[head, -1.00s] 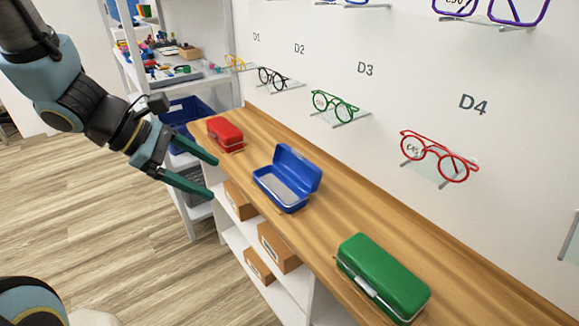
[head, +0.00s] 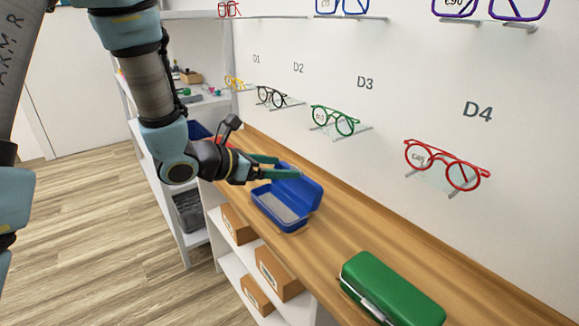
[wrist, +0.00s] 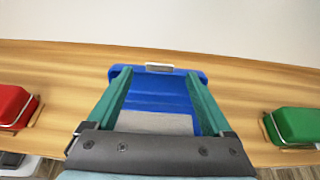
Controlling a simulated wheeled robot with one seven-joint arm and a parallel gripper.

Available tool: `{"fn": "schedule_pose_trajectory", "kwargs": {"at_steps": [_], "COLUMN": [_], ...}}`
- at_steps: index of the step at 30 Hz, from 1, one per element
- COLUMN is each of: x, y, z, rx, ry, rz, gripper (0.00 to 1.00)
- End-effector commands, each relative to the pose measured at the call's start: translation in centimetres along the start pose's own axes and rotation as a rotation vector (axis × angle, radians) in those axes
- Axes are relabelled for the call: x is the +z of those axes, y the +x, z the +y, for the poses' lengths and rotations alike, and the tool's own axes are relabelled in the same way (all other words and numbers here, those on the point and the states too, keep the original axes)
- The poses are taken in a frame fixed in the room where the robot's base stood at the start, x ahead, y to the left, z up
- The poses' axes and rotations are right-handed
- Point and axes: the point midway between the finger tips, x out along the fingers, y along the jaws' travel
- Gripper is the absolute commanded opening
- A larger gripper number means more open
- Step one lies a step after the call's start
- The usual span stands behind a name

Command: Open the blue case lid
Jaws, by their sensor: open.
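The blue case (head: 279,210) stands on the wooden counter with its lid (head: 300,187) raised and tilted back toward the wall. Its grey inner lining shows. In the wrist view the blue case (wrist: 155,92) lies ahead between my fingers, with a metal clasp (wrist: 159,67) on the lid's far edge. My gripper (head: 288,167) is open, its two green fingers apart at the case's lid. In the wrist view the fingers of my gripper (wrist: 158,90) overlap both sides of the case. I cannot tell whether they touch it. Nothing is held.
A closed green case (head: 392,290) sits nearer on the counter (head: 345,225). A red case (wrist: 14,106) shows on the left in the wrist view and is mostly hidden by my arm in the head view. Glasses on small wall shelves, such as the red pair (head: 447,165), hang above.

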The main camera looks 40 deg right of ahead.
Motion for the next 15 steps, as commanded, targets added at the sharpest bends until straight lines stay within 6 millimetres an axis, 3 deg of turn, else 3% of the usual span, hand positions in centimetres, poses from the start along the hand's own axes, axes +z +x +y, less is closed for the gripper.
{"fn": "schedule_pose_trajectory", "kwargs": {"at_steps": [6, 15], "x": [0.0, 0.0], "y": [2.8, 3.6], "z": [0.0, 0.0], "rx": [-0.001, 0.0], "ry": [0.001, 0.001], "rz": [0.001, 0.001], "gripper": [0.85, 0.85]}}
